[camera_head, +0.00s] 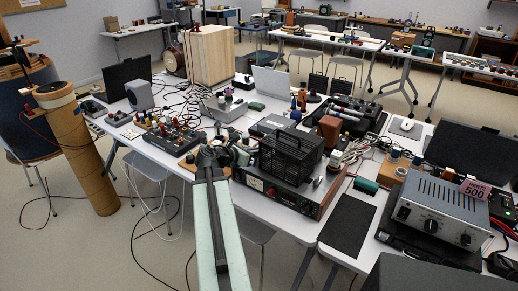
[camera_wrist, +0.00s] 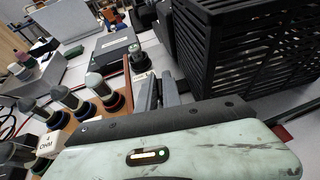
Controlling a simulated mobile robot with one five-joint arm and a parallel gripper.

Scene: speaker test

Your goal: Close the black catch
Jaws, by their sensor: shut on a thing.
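My gripper (camera_wrist: 164,88) shows two grey fingers close together in the wrist view, just left of a black slatted cage (camera_wrist: 250,45). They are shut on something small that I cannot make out. In the head view my gripper (camera_head: 212,150) is at the table's near edge, partly hidden by my pale green arm. The black cage (camera_head: 290,155) stands to its right on a dark unit with a reddish side. I cannot pick out the black catch for certain in either view. A dark round-topped post (camera_wrist: 140,60) stands just beyond the fingers.
A wooden board with several dark-capped terminals (camera_wrist: 92,85) and an OHM label (camera_wrist: 46,145) is left of the fingers. A switch box with cables (camera_head: 172,135) lies left of my gripper. A black mat (camera_head: 347,222) and grey amplifier (camera_head: 440,208) are to the right.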

